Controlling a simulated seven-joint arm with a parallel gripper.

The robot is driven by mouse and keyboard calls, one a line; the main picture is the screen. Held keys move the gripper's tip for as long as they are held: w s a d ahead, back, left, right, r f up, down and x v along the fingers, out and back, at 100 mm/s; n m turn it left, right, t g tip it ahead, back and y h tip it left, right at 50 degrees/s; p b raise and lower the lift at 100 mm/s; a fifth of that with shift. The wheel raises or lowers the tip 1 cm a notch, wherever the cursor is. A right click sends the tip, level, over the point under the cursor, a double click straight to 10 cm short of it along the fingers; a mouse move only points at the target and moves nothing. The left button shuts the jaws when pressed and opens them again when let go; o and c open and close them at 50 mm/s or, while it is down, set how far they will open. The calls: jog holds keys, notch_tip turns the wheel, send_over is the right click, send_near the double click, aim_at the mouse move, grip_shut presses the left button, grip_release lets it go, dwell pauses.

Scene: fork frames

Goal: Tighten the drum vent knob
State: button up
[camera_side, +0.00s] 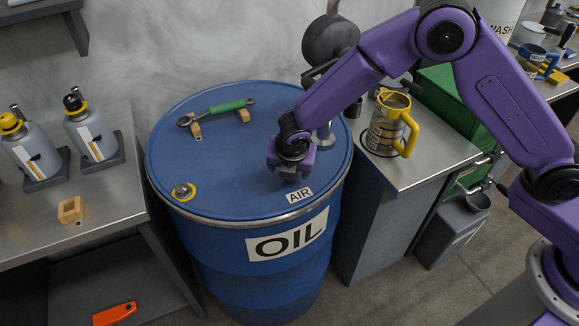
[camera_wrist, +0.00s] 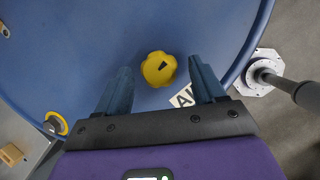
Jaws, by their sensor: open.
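The blue oil drum (camera_side: 226,165) stands upright, with its lid facing up. In the wrist view the yellow lobed vent knob (camera_wrist: 158,69) with a dark mark sits on the blue lid (camera_wrist: 70,60), beside the partly covered AIR label (camera_wrist: 183,97). My gripper (camera_side: 289,176) is low over the lid near the AIR label (camera_side: 299,195). Its jaws are open, with one finger on each side of the knob in the wrist view and visible gaps. I cannot tell whether the fingertips are down at knob height. In the side view the gripper hides the knob.
A green-handled wrench (camera_side: 228,106) rests on wooden blocks at the lid's back. A yellow-ringed bung (camera_side: 184,191) is at the lid's left. A yellow-handled jug (camera_side: 388,128) stands on the right bench. Two grey bottles (camera_side: 91,131) stand on the left bench.

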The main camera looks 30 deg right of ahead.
jog(key=c, duration=1.1)
jog(key=shift+m, duration=0.3)
jog(key=m, duration=0.1)
jog(key=m+h, duration=0.1)
jog(key=m+g, duration=0.1)
jog(key=shift+w+a+m+h, duration=0.1)
jog(key=shift+a+m+h, duration=0.2)
jog(key=shift+m, duration=0.1)
jog(key=m, duration=0.1)
jog(key=m+g, duration=0.1)
jog(key=m, duration=0.1)
jog(key=m+h, duration=0.1)
jog(key=m, duration=0.1)
jog(key=shift+w+g, duration=0.25)
jog(key=shift+g, duration=0.05)
jog(key=m+g, duration=0.1)
jog(key=m, duration=0.3)
jog(key=shift+w+a+m+g+h, duration=0.1)
jog(key=shift+w+m+g+h, duration=0.1)
jog(key=shift+m+g+h, duration=0.15)
jog(key=shift+w+r+m+g, duration=0.15)
jog(key=shift+m+g, duration=0.35)
jog(key=shift+m, duration=0.65)
jog(key=shift+w+f+m+g, duration=0.1)
jog(key=shift+m+g, duration=0.35)
jog(key=shift+m, duration=0.65)
